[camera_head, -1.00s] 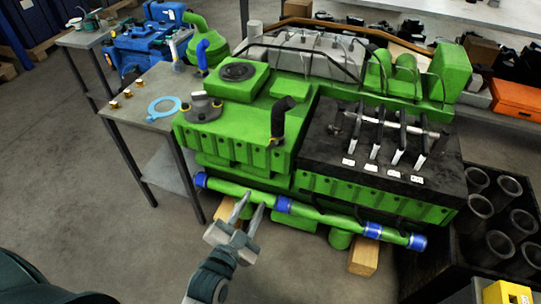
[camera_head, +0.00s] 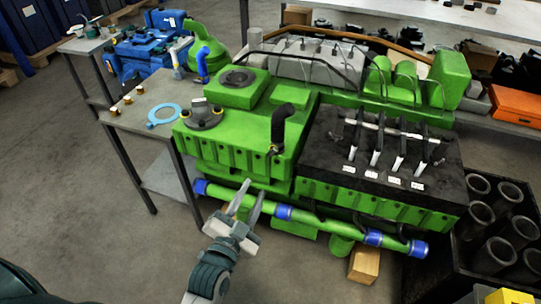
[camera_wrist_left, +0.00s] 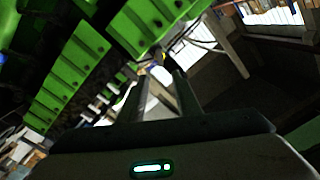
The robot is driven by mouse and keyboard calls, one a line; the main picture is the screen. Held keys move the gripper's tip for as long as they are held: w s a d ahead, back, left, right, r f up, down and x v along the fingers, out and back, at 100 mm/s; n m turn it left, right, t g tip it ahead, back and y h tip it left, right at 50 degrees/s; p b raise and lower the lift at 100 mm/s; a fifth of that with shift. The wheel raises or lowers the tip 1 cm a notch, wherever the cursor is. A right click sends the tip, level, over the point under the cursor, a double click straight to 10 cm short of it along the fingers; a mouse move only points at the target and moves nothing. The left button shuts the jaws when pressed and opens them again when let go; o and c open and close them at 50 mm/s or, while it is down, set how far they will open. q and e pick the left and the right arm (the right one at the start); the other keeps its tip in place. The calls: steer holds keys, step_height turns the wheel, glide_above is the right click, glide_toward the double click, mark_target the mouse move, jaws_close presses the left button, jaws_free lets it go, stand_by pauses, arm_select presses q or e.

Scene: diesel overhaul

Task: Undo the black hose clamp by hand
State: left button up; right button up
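The black hose (camera_head: 283,122) bends up from the top of the green engine (camera_head: 235,130) in the head view. The black clamp (camera_head: 275,149) sits around the hose's lower end, with a small brass-coloured spot on it; its details are too small to tell. My left gripper (camera_head: 254,186) is open and empty, in front of the engine's front side, below and left of the clamp and apart from it. Its two spread fingers also show in the left wrist view (camera_wrist_left: 162,85), pointing toward the engine's green side. I cannot make out the clamp there. My right gripper is not in view.
A green pipe with blue bands (camera_head: 330,225) runs along the engine's front, close to my left gripper. A side table (camera_head: 130,108) with a light blue ring (camera_head: 164,114) stands left. A black crate (camera_head: 465,255) of dark cylinders stands right. The floor at left is clear.

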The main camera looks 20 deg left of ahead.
mark_target(272, 154)
arm_select(q)
steer(key=w, duration=0.6)
steer(key=w+p, duration=0.1)
steer(key=w, duration=0.6)
steer(key=shift+d, duration=0.2)
steer(key=shift+w, duration=0.8)
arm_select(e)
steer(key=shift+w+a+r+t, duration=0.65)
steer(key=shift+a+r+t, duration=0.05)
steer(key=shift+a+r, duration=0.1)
arm_select(q)
steer(key=shift+c, duration=0.5)
jaws_close()
